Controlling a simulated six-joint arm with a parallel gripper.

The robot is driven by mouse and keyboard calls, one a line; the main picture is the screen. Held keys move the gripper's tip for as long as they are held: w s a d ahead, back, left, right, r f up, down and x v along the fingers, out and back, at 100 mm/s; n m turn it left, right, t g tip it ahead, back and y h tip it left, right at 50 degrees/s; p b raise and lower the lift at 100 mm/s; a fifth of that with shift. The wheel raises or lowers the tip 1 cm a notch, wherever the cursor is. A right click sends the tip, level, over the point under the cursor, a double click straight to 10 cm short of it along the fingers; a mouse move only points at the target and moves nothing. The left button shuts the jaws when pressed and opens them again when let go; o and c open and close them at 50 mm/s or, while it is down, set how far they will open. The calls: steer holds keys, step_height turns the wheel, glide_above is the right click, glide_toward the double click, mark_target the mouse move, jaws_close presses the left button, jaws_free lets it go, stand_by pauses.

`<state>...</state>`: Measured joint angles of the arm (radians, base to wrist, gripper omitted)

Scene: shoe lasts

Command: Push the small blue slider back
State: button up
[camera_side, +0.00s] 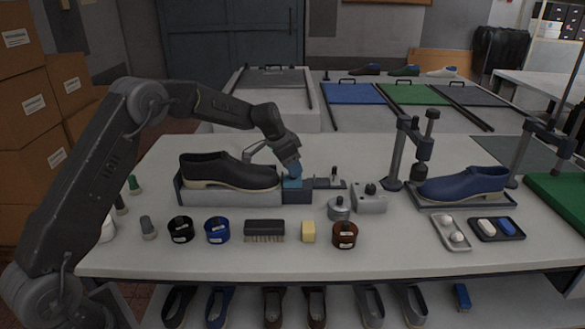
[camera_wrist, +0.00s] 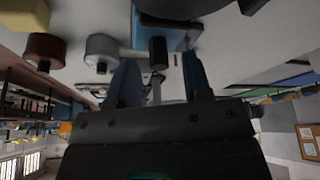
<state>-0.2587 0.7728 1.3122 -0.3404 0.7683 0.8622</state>
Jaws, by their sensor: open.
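The small blue slider (camera_side: 292,184) sits on a dark block at the toe end of the rail that holds a black shoe (camera_side: 228,171). My gripper (camera_side: 294,174) reaches down to it from above in the side view. In the wrist view my gripper (camera_wrist: 160,88) has two bluish fingers spread apart with nothing clamped between them. The slider's blue surface (camera_wrist: 182,38) lies beyond the fingertips there, partly behind a dark upright knob (camera_wrist: 158,52). I cannot tell whether the fingers touch the slider.
A metal block with a dark knob (camera_side: 370,197) and a grey round tin (camera_side: 339,209) stand to the right. Blue (camera_side: 217,230) and brown (camera_side: 344,235) tins, a brush (camera_side: 264,230) and a yellow block (camera_side: 308,231) line the front. A blue shoe (camera_side: 463,184) stands farther right.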

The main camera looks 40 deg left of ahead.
steer(key=shift+w+d+f, duration=0.1)
steer(key=shift+w+f, duration=0.1)
steer(key=shift+f, duration=0.3)
jaws_close()
